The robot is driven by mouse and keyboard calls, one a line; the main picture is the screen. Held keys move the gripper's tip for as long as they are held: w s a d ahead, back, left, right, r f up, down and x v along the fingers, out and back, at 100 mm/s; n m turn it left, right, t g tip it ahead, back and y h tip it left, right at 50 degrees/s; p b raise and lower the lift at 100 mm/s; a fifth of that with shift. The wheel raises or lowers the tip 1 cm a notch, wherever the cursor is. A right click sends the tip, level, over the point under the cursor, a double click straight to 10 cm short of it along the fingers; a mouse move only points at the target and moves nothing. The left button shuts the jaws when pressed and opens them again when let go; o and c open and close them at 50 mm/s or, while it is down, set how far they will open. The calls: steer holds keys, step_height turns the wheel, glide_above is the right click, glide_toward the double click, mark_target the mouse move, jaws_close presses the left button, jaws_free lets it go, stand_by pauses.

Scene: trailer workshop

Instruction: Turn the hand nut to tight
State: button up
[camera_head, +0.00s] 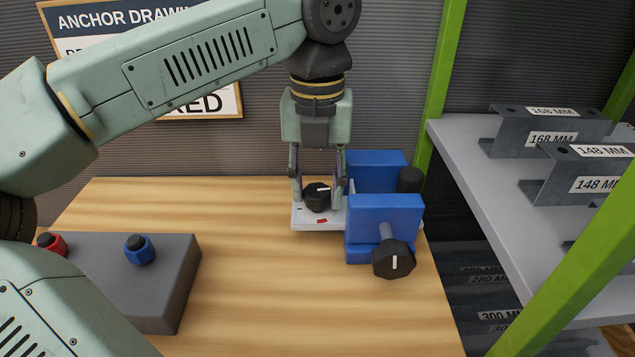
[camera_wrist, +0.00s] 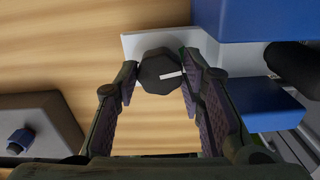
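A black faceted hand nut (camera_head: 317,203) with a white line on top sits on a pale plate (camera_head: 302,222) beside the blue vise-like block. Its white line points right in the head view. A red mark (camera_head: 321,221) lies on the plate in front of the nut. My gripper (camera_head: 319,198) points down with one finger on each side of the nut. Small gaps show beside it in the head view. In the wrist view the nut (camera_wrist: 155,76) sits between the fingertips; contact cannot be told there.
The blue block (camera_head: 385,215) stands close to the right finger, with a larger black knob (camera_head: 393,262) at its front. A grey box (camera_head: 150,300) with a red and a blue knob stands left. A green-posted shelf (camera_head: 470,165) stands right. The table's front middle is clear.

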mark_target(317, 190)
steer(key=shift+o, duration=0.5)
step_height(317, 190, up, 8)
steer(key=shift+f, duration=0.2)
